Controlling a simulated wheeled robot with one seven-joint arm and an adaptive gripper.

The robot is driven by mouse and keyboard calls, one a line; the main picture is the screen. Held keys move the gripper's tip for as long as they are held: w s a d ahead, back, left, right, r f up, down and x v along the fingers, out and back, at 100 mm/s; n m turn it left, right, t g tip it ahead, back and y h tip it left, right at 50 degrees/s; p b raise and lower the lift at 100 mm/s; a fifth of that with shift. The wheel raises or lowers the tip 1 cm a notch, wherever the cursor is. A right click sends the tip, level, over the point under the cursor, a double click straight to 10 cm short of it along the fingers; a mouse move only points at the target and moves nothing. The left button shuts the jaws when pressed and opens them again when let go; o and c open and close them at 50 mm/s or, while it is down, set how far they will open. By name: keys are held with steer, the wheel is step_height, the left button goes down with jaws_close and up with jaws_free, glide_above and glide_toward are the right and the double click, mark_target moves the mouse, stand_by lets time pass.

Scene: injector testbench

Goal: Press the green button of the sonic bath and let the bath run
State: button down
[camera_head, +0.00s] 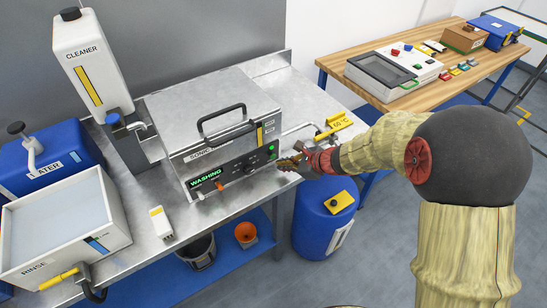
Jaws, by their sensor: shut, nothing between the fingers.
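The sonic bath (205,125) is a steel box with a closed lid and a black handle, standing on the metal bench. Its dark front panel shows green lettering that reads "WASHING" (205,177). A green button (271,148) shows near the panel's right end. My gripper (283,163) is shut and empty, just in front of the panel's right end and slightly below the green button. I cannot tell whether its tips touch the panel.
A white cleaner tank (88,62), a blue water container (72,150) and a rinse tub (25,270) stand to the left. A blue drum (318,228) is below my gripper. A wooden table (425,97) is at the right.

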steer(key=s+d, duration=0.1)
steer(key=s, duration=0.1)
steer(key=s+d, duration=0.1)
steer(key=shift+s+d+b, duration=0.2)
steer(key=shift+s+b, duration=0.1)
steer(key=shift+s, duration=0.05)
stand_by(0.8)
steer(key=s+d+r+n+g+h, duration=0.1)
steer(key=s+r+n+g, duration=0.1)
steer(key=s+n, duration=0.55)
steer(key=s+d+r+n+g, duration=0.1)
steer(key=s+r+n+g, duration=0.15)
steer(key=s+n, duration=0.45)
steer(key=s+d+r+n+t+h, duration=0.2)
steer(key=s+d+r+n+h, duration=0.1)
steer(key=s+d+r, duration=0.3)
steer(key=s+d+r+n+t+h, duration=0.2)
steer(key=s+d+r+n+h, duration=0.1)
steer(key=r, duration=0.7)
steer(key=shift+s+d+r+n, duration=0.2)
steer(key=shift+s+d+n, duration=0.35)
steer(key=shift+s+d, duration=1.05)
steer(key=shift+w+d, duration=0.15)
steer(key=shift+w, duration=0.05)
